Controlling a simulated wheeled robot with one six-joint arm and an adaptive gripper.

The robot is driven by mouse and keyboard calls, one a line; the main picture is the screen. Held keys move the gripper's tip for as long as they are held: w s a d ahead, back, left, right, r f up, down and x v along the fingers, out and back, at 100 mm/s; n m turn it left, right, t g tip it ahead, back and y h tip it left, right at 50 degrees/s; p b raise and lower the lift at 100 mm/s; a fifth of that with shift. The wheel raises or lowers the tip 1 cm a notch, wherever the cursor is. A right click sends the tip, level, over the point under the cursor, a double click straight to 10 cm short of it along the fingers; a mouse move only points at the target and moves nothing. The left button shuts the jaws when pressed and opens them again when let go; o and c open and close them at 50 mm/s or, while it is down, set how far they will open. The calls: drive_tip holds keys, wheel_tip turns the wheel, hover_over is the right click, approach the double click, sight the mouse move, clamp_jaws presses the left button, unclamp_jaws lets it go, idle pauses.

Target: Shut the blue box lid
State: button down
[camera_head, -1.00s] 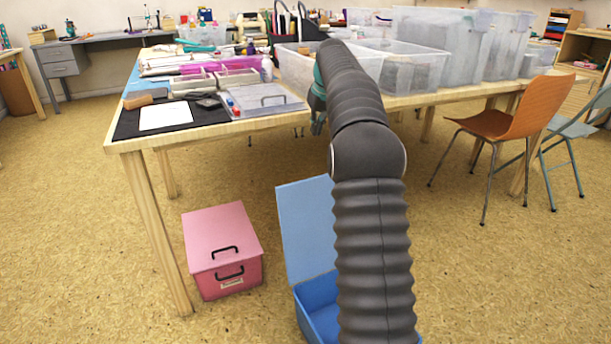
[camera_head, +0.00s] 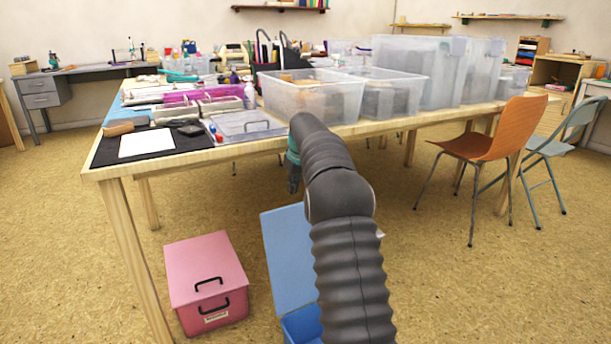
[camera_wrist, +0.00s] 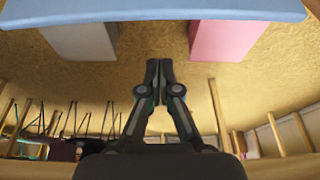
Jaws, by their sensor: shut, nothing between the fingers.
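The blue box (camera_head: 303,327) stands on the floor in the lower middle of the head view, partly hidden behind my arm. Its blue lid (camera_head: 285,258) is open and stands up steeply at the back. In the wrist view a blue panel, apparently the lid (camera_wrist: 150,11), crosses the top edge. My gripper (camera_head: 293,188) hangs above the lid's top edge in the head view. In the wrist view my gripper (camera_wrist: 158,66) is shut and empty, with its fingertips apart from the blue edge in the picture.
A pink box (camera_head: 206,272) with a closed lid stands left of the blue box and also shows in the wrist view (camera_wrist: 222,40). A grey box (camera_wrist: 82,40) shows there too. The wooden table (camera_head: 235,152) is behind; an orange chair (camera_head: 497,143) is at right.

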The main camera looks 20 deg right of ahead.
sight(297, 206)
drive_tip(key=f, duration=0.2)
drive_tip(key=f+b, duration=0.1)
drive_tip(key=f, duration=0.1)
drive_tip(key=s+f+b, duration=0.1)
drive_tip(key=f, duration=0.1)
drive_tip(key=shift+f, duration=0.25)
drive_tip(key=shift+s+d, duration=0.2)
drive_tip(key=shift+s, duration=0.25)
